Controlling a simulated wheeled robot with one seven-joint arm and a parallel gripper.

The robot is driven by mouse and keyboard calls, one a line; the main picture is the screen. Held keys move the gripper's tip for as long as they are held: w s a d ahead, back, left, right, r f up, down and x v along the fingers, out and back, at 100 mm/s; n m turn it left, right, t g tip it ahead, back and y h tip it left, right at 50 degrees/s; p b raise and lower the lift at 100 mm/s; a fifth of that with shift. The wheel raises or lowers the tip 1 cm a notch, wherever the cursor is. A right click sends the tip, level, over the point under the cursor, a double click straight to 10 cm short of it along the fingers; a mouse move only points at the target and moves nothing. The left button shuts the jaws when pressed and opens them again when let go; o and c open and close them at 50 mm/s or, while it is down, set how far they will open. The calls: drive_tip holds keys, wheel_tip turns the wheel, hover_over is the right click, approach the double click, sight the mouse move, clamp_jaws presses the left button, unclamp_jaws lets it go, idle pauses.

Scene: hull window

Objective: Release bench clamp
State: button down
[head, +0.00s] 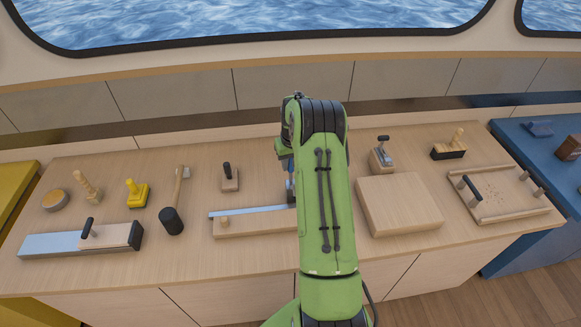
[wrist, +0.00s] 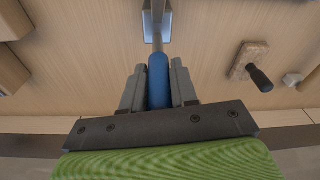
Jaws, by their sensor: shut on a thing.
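The clamp's blue handle (wrist: 158,82) lies between the two grey fingers of my gripper (wrist: 158,76) in the wrist view. The fingers are closed on both sides of it. A thin metal rod (wrist: 158,42) runs from the handle to a metal bracket (wrist: 157,18) at the top edge. In the head view a bit of blue (head: 290,188) shows beside my green arm. My arm hides the gripper and most of the clamp there. A board with a metal strip (head: 255,223) lies on the bench just left of the arm.
On the bench (head: 190,265), a mallet (head: 172,220), a yellow tool (head: 137,192) and a long plane-like tool (head: 82,241) lie left. A wooden box (head: 400,205) and a tray (head: 505,193) stand right.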

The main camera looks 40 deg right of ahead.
drive_tip(key=c, duration=0.9)
unclamp_jaws()
drive_tip(key=r, duration=0.5)
drive_tip(key=s+r, duration=0.1)
drive_tip(key=r, duration=0.4)
drive_tip(key=s+r, duration=0.1)
drive_tip(key=r, duration=0.4)
drive_tip(key=shift+a+r, duration=0.3)
drive_tip(key=shift+a, duration=0.05)
